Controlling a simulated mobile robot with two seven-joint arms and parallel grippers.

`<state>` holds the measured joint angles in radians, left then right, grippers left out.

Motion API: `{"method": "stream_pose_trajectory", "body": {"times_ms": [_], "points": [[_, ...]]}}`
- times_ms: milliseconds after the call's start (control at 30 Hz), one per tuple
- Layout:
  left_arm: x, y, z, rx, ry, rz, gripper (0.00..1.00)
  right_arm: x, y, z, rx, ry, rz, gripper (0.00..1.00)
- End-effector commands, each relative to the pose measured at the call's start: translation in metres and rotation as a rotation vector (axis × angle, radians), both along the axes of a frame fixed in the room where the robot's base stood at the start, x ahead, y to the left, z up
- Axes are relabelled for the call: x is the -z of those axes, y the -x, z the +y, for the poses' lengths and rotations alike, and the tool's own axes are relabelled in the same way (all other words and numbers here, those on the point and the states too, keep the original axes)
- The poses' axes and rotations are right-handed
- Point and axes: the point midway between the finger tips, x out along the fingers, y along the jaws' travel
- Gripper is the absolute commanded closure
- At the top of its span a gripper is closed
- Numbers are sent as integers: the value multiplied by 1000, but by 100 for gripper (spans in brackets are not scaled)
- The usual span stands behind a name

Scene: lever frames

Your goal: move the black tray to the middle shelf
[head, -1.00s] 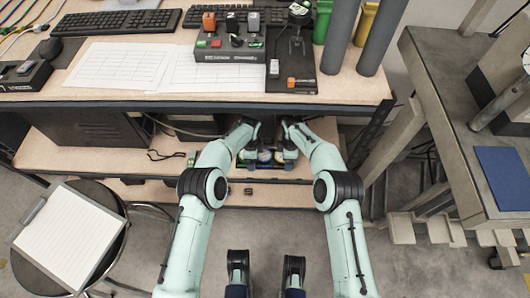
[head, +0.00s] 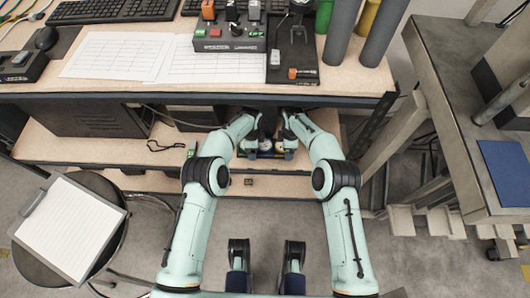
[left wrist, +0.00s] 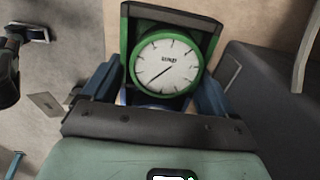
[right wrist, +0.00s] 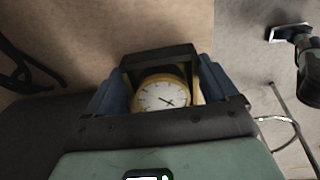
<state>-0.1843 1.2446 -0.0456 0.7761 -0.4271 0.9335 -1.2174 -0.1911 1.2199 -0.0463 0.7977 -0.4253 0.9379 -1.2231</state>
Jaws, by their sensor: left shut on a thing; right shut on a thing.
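The black tray (left wrist: 172,14) is mostly hidden in the head view, under the tabletop between my grippers. Its dark rim also shows in the right wrist view (right wrist: 158,57). A green-rimmed gauge (left wrist: 166,62) and a yellow-rimmed gauge (right wrist: 163,95) sit in it. My left gripper (head: 248,146) is shut on the tray's left part, my right gripper (head: 288,146) on its right part. The tray is over or on the wooden middle shelf (head: 75,150); whether it touches the shelf cannot be told.
A dark case (head: 95,121) stands left on the shelf. A stool with a clipboard (head: 70,228) is left, a grey workbench (head: 450,100) right.

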Motion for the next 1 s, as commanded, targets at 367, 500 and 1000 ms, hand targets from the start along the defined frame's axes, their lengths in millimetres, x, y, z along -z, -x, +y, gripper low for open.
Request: {"method": "stream_pose_trajectory", "body": {"times_ms": [367, 500, 1000], "points": [[21, 0, -1, 1, 2, -1, 51, 21, -1, 0, 0, -1, -1, 52], [26, 0, -1, 1, 2, -1, 0, 26, 0, 0, -1, -1, -1, 0], [22, 0, 0, 0, 1, -1, 0, 26, 0, 0, 0, 0, 0, 0]]}}
